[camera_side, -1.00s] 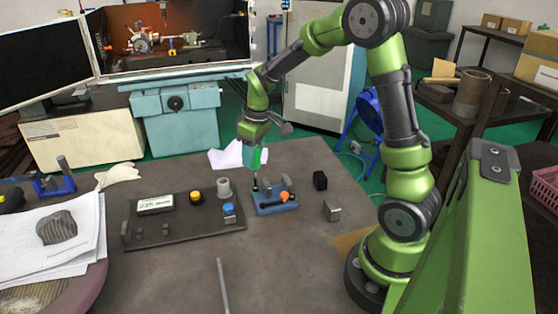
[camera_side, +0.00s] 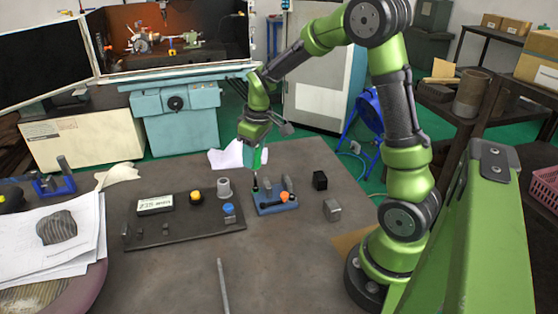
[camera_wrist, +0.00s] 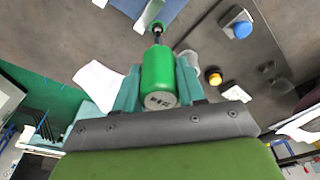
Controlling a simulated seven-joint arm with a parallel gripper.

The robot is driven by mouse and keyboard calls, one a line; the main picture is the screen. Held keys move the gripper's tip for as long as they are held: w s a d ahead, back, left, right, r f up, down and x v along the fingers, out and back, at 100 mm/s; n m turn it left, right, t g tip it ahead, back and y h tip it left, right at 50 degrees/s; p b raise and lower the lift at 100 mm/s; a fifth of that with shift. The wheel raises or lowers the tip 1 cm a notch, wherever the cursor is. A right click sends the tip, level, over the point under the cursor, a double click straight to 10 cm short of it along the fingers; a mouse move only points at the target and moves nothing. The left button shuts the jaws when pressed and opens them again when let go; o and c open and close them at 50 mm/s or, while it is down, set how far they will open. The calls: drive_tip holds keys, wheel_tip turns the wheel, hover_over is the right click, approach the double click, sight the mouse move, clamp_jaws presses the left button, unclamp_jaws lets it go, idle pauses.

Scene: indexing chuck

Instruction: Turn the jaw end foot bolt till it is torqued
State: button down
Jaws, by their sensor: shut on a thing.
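My gripper (camera_side: 255,146) is shut on a green driver (camera_wrist: 158,72) with a dark shank, held upright with its tip down. In the side view, the driver (camera_side: 257,160) stands at the left end of a small blue fixture (camera_side: 275,208) with grey jaw blocks and an orange part (camera_side: 286,184). The tip meets a dark bolt spot at that end; the bolt itself is hidden under the tip, so I cannot tell its seating. In the wrist view, the shank points at the edge of the blue fixture (camera_wrist: 170,12).
Left of the fixture, a dark board (camera_side: 165,234) carries a display box (camera_side: 155,204), a yellow button (camera_side: 195,196) and a blue button (camera_side: 228,208). A grey cup (camera_side: 223,187) stands behind. A black block (camera_side: 320,180) and a grey block (camera_side: 332,210) lie right. Front table is mostly clear.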

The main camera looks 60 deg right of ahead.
drive_tip(key=shift+f, duration=0.8)
drive_tip(key=c, duration=1.2)
unclamp_jaws()
clamp_jaws()
